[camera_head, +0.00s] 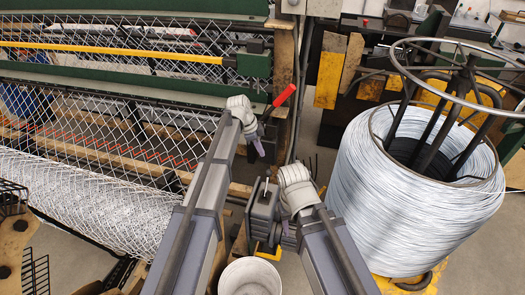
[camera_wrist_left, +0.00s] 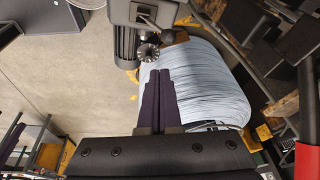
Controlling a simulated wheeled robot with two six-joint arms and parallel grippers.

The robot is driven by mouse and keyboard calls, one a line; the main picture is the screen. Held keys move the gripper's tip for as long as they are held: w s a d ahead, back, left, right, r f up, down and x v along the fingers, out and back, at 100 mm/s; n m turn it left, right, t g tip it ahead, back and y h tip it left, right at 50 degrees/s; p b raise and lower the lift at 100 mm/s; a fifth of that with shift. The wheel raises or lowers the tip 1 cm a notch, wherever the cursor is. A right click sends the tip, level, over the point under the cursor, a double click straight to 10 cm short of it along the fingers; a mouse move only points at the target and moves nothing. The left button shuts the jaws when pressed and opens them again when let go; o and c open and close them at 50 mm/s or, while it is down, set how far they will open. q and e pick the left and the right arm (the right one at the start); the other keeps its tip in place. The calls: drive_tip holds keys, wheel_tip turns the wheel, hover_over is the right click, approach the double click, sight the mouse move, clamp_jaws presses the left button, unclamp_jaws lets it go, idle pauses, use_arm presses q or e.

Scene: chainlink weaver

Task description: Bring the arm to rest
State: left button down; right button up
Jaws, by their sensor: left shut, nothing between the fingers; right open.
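My left gripper (camera_head: 258,148) is the higher one in the head view, beside the wooden post of the weaving machine. Its dark purple fingers also show in the left wrist view (camera_wrist_left: 159,98), shut together with nothing between them. They point toward the large wire coil (camera_wrist_left: 215,85) but appear apart from it. My right gripper (camera_head: 288,238) is lower in the head view, beside a dark grey motor unit (camera_head: 262,210). It is open and appears empty; my own wrist and arm hide much of it.
A red lever (camera_head: 285,95) stands close above my left gripper. The tall wire coil (camera_head: 400,215) on its reel fills the right side. Chain-link mesh (camera_head: 95,205) and machine rails lie at left. A white bucket (camera_head: 250,277) stands at the bottom middle.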

use_arm(q)
drive_tip(key=s+f+n+y, duration=0.1)
drive_tip(key=s+n, duration=0.5)
drive_tip(key=s, duration=0.9)
drive_tip(key=s+f+n+g+y+b, duration=0.1)
drive_tip(key=s+n+y, duration=0.3)
drive_tip(key=s, duration=1.1)
drive_tip(key=n, duration=0.2)
drive_tip(key=shift+s+d+f+n+b, duration=0.25)
drive_tip(key=shift+s+n+b, duration=0.05)
drive_tip(key=shift+s+n, duration=0.1)
drive_tip(key=shift+a, duration=0.1)
